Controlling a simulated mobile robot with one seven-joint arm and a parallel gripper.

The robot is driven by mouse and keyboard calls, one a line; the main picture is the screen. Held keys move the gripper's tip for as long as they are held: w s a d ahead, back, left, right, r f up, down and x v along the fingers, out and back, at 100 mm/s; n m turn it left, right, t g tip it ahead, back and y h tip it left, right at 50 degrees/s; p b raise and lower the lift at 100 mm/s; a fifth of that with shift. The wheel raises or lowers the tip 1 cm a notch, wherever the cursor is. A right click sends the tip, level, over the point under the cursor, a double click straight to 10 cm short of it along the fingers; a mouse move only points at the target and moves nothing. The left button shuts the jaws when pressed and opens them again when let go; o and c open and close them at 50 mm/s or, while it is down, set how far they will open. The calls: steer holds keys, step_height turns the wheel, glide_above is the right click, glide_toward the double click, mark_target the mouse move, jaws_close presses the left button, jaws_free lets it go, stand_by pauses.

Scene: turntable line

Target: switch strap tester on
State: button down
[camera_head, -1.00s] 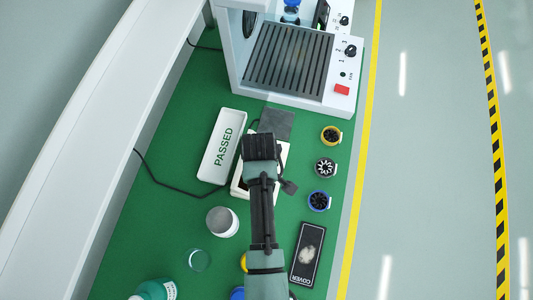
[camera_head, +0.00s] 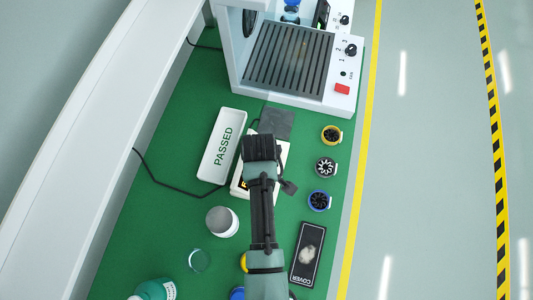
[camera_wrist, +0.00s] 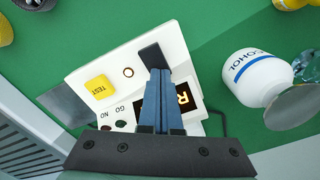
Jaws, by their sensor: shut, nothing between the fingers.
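The strap tester (camera_wrist: 125,55) is a white box, seen close in the wrist view, with a yellow TEST button (camera_wrist: 101,88), a small round ringed spot, and GO and NO GO lamps that look dark. Its dark display (camera_wrist: 184,97) shows lit orange characters, partly hidden by my fingers. A black block (camera_wrist: 153,57) stands out on the panel, right at my fingertips; I cannot tell whether they touch it. My gripper (camera_wrist: 158,73) is shut and empty over the tester. In the head view my gripper (camera_head: 261,140) hides most of the tester (camera_head: 237,188).
A white PASSED tray (camera_head: 222,146) lies left of the tester. A larger machine (camera_head: 288,60) with knobs stands behind. Several coloured rings line the right side. A white jar (camera_head: 221,222) and a black COVER box (camera_head: 307,255) are in front. A dark cable runs left.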

step_height(320, 180, up, 7)
steer(key=p, duration=0.6)
steer(key=shift+f+p, duration=0.2)
steer(key=shift+p, duration=0.1)
